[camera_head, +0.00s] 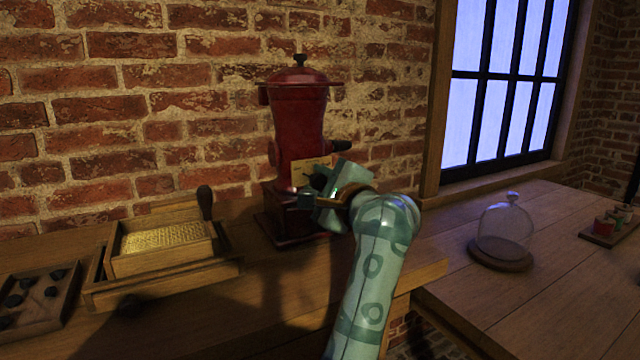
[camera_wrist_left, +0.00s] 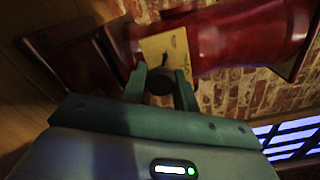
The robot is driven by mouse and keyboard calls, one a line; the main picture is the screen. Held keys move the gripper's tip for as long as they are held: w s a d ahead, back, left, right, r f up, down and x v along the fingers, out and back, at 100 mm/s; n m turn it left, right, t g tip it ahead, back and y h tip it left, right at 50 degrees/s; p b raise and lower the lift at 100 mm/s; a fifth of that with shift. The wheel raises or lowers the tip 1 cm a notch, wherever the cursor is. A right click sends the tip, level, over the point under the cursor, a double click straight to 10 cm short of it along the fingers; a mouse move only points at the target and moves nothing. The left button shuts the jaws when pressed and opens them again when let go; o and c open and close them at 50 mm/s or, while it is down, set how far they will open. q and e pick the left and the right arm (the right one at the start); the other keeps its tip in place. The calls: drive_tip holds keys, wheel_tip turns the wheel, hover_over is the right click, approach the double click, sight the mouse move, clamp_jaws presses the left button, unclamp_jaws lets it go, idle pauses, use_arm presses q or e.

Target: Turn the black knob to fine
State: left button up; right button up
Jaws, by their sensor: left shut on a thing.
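A dark red grinder (camera_head: 298,122) stands against the brick wall, with a pale yellow plate (camera_head: 308,170) on its front. In the left wrist view the plate (camera_wrist_left: 165,48) is tilted, with a small dark mark or pointer on it; no lettering is legible. The black knob (camera_wrist_left: 159,82) sits just below the plate, between the fingertips. My left gripper (camera_head: 318,188) is at the grinder's front, and its fingers (camera_wrist_left: 160,86) are shut on the knob. The gripper hides the knob in the head view. My right gripper is not in view.
A dark handle (camera_head: 341,146) sticks out from the grinder's right side. A wooden box with a yellow mesh top (camera_head: 165,240) and a tray of dark lumps (camera_head: 38,296) stand left. A glass dome (camera_head: 504,232) stands on the right table. The bench front is clear.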

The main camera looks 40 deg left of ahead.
use_arm(q)
drive_tip(key=shift+f, duration=0.1)
drive_tip(key=o, duration=0.9)
